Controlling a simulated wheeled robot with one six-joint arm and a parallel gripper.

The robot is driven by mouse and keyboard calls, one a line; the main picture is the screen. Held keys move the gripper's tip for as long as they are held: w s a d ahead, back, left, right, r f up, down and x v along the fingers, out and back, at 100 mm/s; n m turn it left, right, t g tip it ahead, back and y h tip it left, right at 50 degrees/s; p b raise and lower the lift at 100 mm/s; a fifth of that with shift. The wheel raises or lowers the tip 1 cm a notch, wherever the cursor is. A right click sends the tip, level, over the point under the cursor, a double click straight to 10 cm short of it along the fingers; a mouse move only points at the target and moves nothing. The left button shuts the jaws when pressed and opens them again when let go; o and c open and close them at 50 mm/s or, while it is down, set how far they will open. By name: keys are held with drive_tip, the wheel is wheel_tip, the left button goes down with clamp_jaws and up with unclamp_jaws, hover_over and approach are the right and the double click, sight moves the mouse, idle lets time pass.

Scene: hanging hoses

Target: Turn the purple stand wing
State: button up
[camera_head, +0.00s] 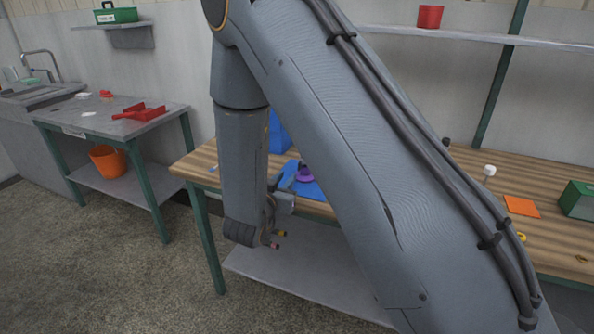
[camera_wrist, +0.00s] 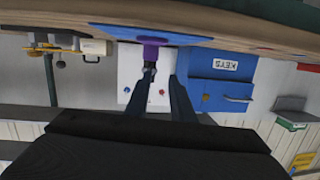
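A purple piece (camera_head: 304,174), which looks like the stand wing, sits on a blue mat (camera_head: 314,190) on the wooden bench, just right of my forearm. In the wrist view, which looks upside down, the purple part (camera_wrist: 152,41) shows small at the bench edge, beyond the fingers. My gripper (camera_head: 278,239) hangs low in front of the bench edge, below and left of the purple piece and apart from it. Its two fingertips stand apart with nothing seen between them. In the wrist view, the dark fingers of my gripper (camera_wrist: 158,80) reach toward the purple part. The stand's exact shape is unclear.
A blue KEYS box (camera_wrist: 220,80) and a white panel (camera_wrist: 130,72) with coloured knobs stand behind the bench. The wooden bench (camera_head: 465,165) holds an orange square (camera_head: 521,206), a white-topped item (camera_head: 489,171) and a green box (camera_head: 577,199). Open floor lies at left.

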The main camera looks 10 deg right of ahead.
sight(300, 165)
drive_tip(key=shift+w+d+r+m+t+h+p, duration=0.3)
drive_tip(key=shift+w+d+h, duration=0.35)
drive_tip(key=shift+w+d, duration=0.6)
drive_tip(key=shift+w+d+t+h+p, duration=0.1)
drive_tip(key=shift+w+d+h+p, duration=0.45)
drive_tip(key=shift+w+d, duration=0.6)
clamp_jaws()
